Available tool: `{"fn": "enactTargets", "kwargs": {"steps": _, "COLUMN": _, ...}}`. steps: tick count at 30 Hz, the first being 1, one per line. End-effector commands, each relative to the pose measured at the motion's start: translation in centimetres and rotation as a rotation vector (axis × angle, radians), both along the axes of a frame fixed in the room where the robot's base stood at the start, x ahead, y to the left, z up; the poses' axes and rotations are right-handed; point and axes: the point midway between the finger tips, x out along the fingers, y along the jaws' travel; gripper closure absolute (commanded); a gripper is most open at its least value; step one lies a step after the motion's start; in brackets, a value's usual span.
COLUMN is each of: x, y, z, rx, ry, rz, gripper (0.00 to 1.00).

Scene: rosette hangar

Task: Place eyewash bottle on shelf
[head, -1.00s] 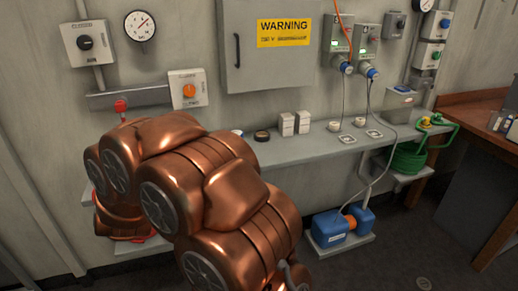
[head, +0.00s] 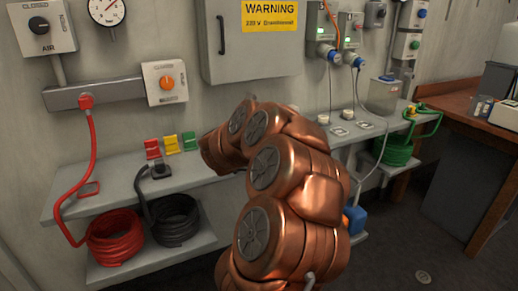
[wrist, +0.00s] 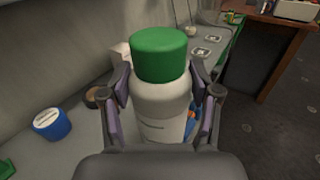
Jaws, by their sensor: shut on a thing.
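The eyewash bottle (wrist: 162,115) is white with a green cap (wrist: 159,54) and a small label. It stands roughly upright in the wrist view. My gripper (wrist: 161,84) is shut on it, with one dark finger on each side of its body. In the head view my copper arm hides the gripper and the bottle. The long grey shelf (head: 118,176) runs along the wall; its middle is behind my arm. I cannot tell the bottle's height over the shelf.
Red, yellow and green blocks (head: 172,145) stand on the shelf's left part. A red hose (head: 115,232) and a black hose (head: 175,218) lie coiled below. A blue jar (wrist: 52,124) and a dark roll (wrist: 95,97) sit left of the bottle. A wooden bench (head: 450,120) stands right.

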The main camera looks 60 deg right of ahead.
Motion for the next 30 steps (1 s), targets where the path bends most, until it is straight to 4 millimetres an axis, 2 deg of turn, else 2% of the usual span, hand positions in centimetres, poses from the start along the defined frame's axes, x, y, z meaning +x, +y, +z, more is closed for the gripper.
{"fn": "enactTargets", "kwargs": {"steps": 1, "x": -1.8, "y": -1.0, "z": -0.5, "rx": -0.002, "ry": -0.002, "rz": -0.036, "gripper": 0.9}}
{"fn": "enactTargets", "kwargs": {"steps": 3, "x": -3.6, "y": -1.9, "z": -0.6, "rx": -0.002, "ry": -0.001, "rz": -0.071, "gripper": 0.9}}
{"fn": "enactTargets", "kwargs": {"steps": 6, "x": -5.2, "y": -2.7, "z": -0.7, "rx": -0.002, "ry": -0.001, "rz": -0.102, "gripper": 0.9}}
{"fn": "enactTargets", "kwargs": {"steps": 9, "x": -5.3, "y": -3.0, "z": -0.7, "rx": -0.003, "ry": 0.0, "rz": -0.115, "gripper": 0.9}}
{"fn": "enactTargets", "kwargs": {"steps": 11, "x": -4.7, "y": -3.0, "z": -0.6, "rx": -0.004, "ry": 0.001, "rz": -0.117, "gripper": 0.9}}
{"fn": "enactTargets", "kwargs": {"steps": 30, "x": 5.7, "y": -2.4, "z": -1.5, "rx": -0.006, "ry": 0.001, "rz": -0.114, "gripper": 0.9}}
